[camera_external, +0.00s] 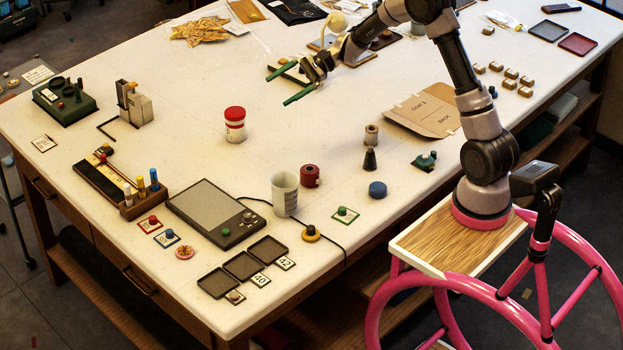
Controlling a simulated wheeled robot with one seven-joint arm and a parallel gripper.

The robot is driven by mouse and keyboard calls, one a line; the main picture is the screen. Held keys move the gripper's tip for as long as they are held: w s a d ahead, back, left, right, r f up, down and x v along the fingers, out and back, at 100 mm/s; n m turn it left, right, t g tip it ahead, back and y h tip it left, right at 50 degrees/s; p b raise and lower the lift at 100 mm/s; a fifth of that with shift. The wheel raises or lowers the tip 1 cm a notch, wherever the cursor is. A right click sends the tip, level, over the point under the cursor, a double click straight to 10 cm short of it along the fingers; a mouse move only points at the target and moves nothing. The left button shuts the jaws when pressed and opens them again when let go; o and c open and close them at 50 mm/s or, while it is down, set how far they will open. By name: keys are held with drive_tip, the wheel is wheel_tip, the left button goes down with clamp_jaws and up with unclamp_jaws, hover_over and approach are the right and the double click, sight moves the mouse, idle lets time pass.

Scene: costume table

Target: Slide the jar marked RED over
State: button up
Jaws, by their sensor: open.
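A white jar with a red lid and a red label band (235,124) stands upright near the middle of the white table. The lettering on it is too small to read. My gripper (276,86) has green fingers that are spread apart and empty. It is above the table, to the right of the jar and farther back, apart from it.
A wooden rack (120,182) and a green device (65,102) are at left. A cardboard piece (424,110) lies right. The table around the jar is clear.

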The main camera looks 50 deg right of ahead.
drive_tip(key=w+d+f+m+t+y, duration=0.15)
drive_tip(key=w+f+m+t, duration=0.3)
drive_tip(key=w+f, duration=0.55)
drive_tip(key=m+t+h, duration=0.2)
drive_tip(key=m+t, duration=0.2)
drive_tip(key=m, duration=0.3)
approach(234, 124)
drive_tip(key=shift+y, duration=0.25)
drive_tip(key=w+d+f, duration=0.2)
drive_tip(key=shift+w+d+f, duration=0.1)
drive_tip(key=shift+d+f, duration=0.1)
drive_tip(key=shift+d, duration=0.2)
drive_tip(key=shift+w+a, duration=0.1)
drive_tip(key=x, duration=1)
drive_tip(key=shift+w+a, duration=0.15)
drive_tip(key=shift+a, duration=0.05)
drive_tip(key=c, duration=1.5)
drive_tip(key=shift+s, duration=10.05)
